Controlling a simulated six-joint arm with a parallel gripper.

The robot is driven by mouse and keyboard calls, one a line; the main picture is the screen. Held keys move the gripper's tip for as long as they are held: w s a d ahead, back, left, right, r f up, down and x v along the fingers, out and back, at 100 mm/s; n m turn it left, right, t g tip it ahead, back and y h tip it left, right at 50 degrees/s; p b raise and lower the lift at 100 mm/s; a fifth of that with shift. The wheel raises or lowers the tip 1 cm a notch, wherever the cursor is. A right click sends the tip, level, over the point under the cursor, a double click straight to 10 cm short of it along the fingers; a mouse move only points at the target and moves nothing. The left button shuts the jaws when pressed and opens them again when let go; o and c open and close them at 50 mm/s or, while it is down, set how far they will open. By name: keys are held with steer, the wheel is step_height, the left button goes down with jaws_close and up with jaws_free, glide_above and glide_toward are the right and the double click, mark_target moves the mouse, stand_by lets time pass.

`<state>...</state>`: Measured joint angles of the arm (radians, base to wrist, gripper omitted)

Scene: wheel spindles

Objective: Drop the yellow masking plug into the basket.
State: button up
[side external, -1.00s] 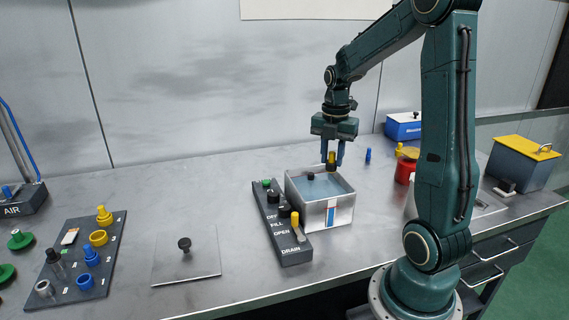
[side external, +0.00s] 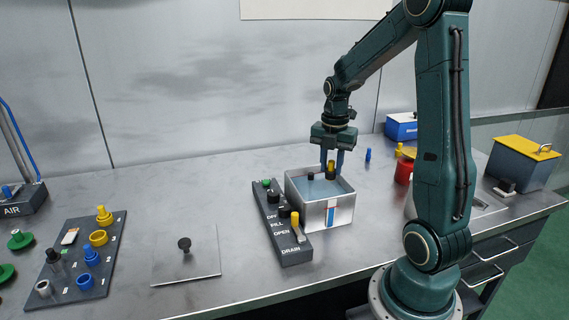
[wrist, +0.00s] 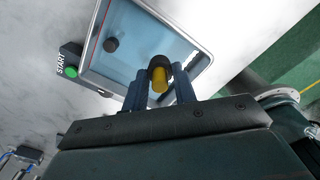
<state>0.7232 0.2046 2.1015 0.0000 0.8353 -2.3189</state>
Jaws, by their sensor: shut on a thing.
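My gripper (side external: 332,168) is over the back part of an open metal tank with blue liquid (side external: 340,214). It is shut on a small yellow piece with a black lower end (side external: 331,166). In the wrist view the same piece (wrist: 160,80) sits between the fingers (wrist: 160,92), with its black end toward the tank. I cannot tell whether the black end touches the liquid. I cannot tell whether this piece is the masking plug. Another yellow plug-like piece (side external: 104,215) stands on the dark numbered board at left. No basket is clearly recognizable.
A black knob (side external: 310,176) shows in the tank. A control panel (side external: 282,230) with knobs and a lever stands along the tank's left side. A flat plate with a knob (side external: 187,268) lies left of it. A red container (side external: 404,172) stands right of the tank.

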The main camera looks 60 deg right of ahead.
mark_target(331, 161)
stand_by(0.3)
steer(key=o, duration=1)
steer(key=shift+r, duration=0.1)
step_height(331, 161, up, 14)
steer(key=shift+f, duration=0.15)
steer(key=shift+a, duration=0.15)
steer(key=s+a+m+t, duration=0.2)
steer(key=s+a+m, duration=0.1)
steer(key=a+m, duration=0.3)
steer(key=s+a+f+m+t, duration=0.1)
steer(key=s+a+m, duration=0.1)
steer(key=a+m, duration=0.4)
steer(key=s+a+f+m+t, duration=0.1)
steer(key=s+a+m+t, duration=0.1)
steer(key=a+m, duration=0.4)
steer(key=shift+s+a+t, duration=0.1)
steer(key=shift+s+a, duration=0.2)
steer(key=shift+a, duration=0.55)
steer(key=shift+s+a+t, duration=0.1)
steer(key=shift+s+a, duration=0.15)
steer(key=shift+a, duration=0.65)
steer(key=shift+s+a+t, duration=0.1)
steer(key=shift+s+a, duration=0.2)
steer(key=shift+a, duration=0.55)
